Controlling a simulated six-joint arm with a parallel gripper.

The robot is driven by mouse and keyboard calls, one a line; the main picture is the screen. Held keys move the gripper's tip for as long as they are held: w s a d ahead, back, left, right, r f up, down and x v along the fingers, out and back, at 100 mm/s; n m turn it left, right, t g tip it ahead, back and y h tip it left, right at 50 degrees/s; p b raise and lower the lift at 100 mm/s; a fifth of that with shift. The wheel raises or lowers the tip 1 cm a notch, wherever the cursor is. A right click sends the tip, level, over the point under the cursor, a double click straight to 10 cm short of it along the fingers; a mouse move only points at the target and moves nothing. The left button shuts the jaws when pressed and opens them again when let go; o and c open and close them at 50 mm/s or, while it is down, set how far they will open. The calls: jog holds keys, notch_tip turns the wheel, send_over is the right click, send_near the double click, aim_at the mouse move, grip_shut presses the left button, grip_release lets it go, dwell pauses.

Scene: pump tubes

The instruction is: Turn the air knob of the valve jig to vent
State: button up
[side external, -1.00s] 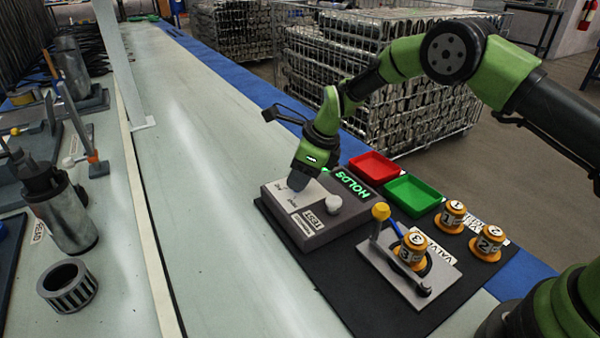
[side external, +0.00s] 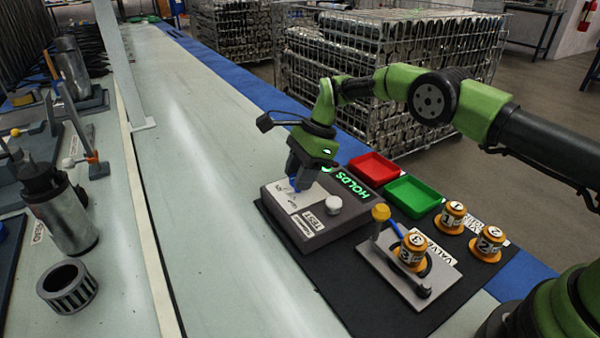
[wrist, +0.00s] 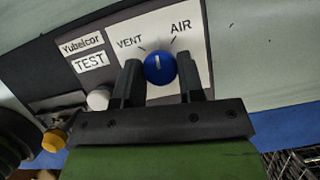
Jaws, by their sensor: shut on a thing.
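The valve jig is a grey box (side external: 318,238) with a white plate, on a black mat. Its blue air knob (wrist: 160,69) sits between the VENT and AIR labels in the wrist view. The knob's white pointer line points about straight up, between the two marks. My gripper (wrist: 159,74) is shut on the air knob, one dark finger on each side. In the side view my gripper (side external: 294,183) stands over the white plate, with a little blue of the knob showing between the fingers. A green HOLDS display (side external: 350,184) is lit on the box.
A white knob (side external: 334,204) is close beside my gripper on the box. A red tray (side external: 374,157) and a green tray (side external: 413,184) lie behind. A valve stand (side external: 380,262) with a yellow-tipped lever and several numbered orange-and-white parts are at the right.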

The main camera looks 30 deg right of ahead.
jog(key=shift+n, duration=0.6)
dwell(0.3)
jog(key=o, duration=0.9)
jog(key=v, duration=0.7)
jog(key=shift+w+r, duration=0.15)
jog(key=shift+r, duration=0.15)
jog(key=shift+d, duration=0.1)
